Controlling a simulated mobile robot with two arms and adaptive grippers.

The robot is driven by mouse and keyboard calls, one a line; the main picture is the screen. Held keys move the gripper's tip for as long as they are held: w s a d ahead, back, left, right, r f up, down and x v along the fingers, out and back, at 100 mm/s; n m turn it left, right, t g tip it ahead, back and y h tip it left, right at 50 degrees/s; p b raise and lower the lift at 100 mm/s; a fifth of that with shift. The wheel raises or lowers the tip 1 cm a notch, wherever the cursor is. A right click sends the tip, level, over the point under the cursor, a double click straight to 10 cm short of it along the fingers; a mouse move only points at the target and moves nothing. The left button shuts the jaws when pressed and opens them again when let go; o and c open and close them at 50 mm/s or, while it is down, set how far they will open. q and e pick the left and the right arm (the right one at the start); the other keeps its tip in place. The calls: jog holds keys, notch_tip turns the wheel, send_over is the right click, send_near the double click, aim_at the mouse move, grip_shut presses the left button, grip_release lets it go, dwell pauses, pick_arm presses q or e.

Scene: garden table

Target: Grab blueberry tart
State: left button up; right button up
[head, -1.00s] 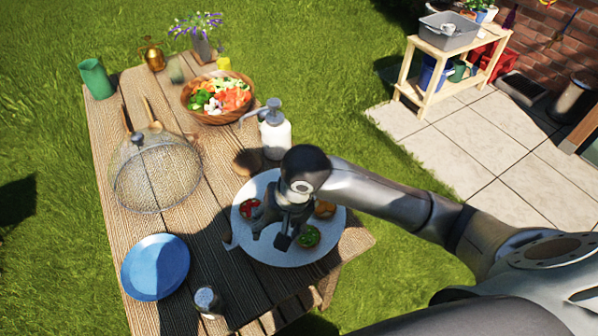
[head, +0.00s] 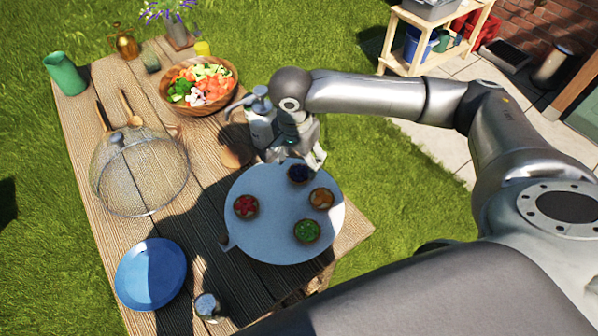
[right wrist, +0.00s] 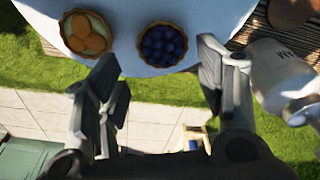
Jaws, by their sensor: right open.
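The blueberry tart (head: 299,172) sits at the back edge of a round pale board (head: 270,240) in the head view. Dark blue berries fill its crust, and it also shows in the right wrist view (right wrist: 163,45). My right gripper (head: 297,160) is open and empty, just behind the tart. In the right wrist view the tart lies between and beyond the open fingertips (right wrist: 158,55), not gripped. The board also holds a red tart (head: 246,207), an orange tart (head: 321,199) and a green tart (head: 307,231). My left gripper is out of view.
A white pump bottle (head: 261,128) stands close to the left of my right gripper, also in the wrist view (right wrist: 283,72). A salad bowl (head: 203,101), a mesh dome (head: 140,175), a blue plate (head: 150,274) and a shaker (head: 207,305) stand on the wooden table (head: 205,215).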

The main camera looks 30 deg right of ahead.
aim_at(299, 172)
notch_tip(299, 172, down, 4)
jog(key=shift+w+f+p, duration=0.15)
jog(key=shift+p, duration=0.3)
jog(key=shift+w+f, duration=0.1)
jog(key=shift+f, duration=0.45)
jog(key=c, duration=0.8)
jog(key=shift+c, duration=0.2)
jog(key=shift+r, duration=0.15)
